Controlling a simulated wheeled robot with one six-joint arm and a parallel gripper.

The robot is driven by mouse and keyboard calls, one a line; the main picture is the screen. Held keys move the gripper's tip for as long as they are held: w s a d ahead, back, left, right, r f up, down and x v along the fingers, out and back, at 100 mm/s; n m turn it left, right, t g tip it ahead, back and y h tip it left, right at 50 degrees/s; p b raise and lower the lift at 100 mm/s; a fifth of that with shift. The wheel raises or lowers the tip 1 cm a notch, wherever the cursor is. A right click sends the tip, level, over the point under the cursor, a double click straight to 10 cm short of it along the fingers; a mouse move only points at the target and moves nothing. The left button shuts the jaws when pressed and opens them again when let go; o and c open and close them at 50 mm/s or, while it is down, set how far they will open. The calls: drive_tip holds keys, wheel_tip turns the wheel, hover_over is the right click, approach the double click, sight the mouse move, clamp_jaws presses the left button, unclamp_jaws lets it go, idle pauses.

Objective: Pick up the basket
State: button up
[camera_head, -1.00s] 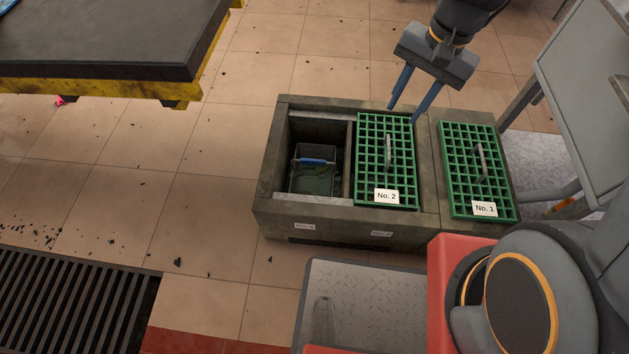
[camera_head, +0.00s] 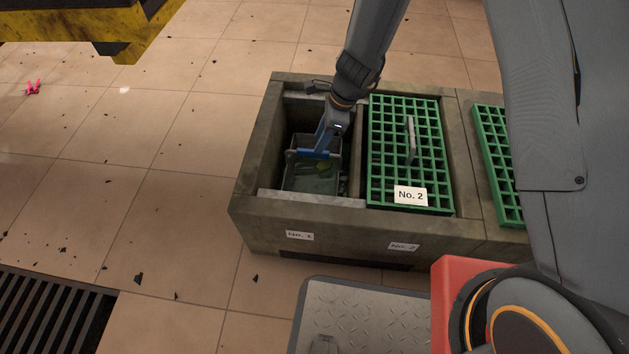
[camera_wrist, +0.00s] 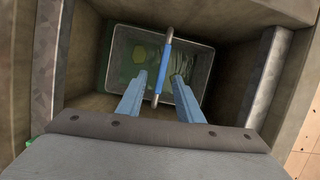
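The basket (camera_head: 312,180) is a small grey rectangular bin standing in the open left pit of the concrete box. Its arched handle has a blue grip (camera_head: 303,153). Green liquid or matter shows inside it. In the wrist view the basket (camera_wrist: 207,62) lies below me, with its blue handle grip (camera_wrist: 162,70) crossing between my fingers. My gripper (camera_wrist: 159,76) is open, with one blue finger on each side of the handle and gaps to it. In the head view my gripper (camera_head: 324,140) reaches down into the pit at the handle and partly hides it.
The concrete box (camera_head: 262,218) has walls close around the basket. A green grate (camera_head: 392,150) labelled No. 2 covers the pit to the right, and another green grate (camera_head: 492,150) is farther right. A yellow-edged platform (camera_head: 130,35) stands upper left. Tiled floor is open at left.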

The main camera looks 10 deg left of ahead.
sight(312, 155)
drive_tip(key=shift+m, duration=0.5)
drive_tip(key=b+x, duration=0.1)
drive_tip(key=x, duration=0.3)
drive_tip(key=b+x, duration=0.1)
drive_tip(key=x, duration=0.2)
drive_tip(key=shift+w+a+b, duration=0.1)
drive_tip(key=shift+w+b, duration=0.2)
drive_tip(key=shift+b+x, duration=1.75)
drive_tip(key=shift+x, duration=0.65)
drive_tip(key=shift+f, duration=0.25)
clamp_jaws()
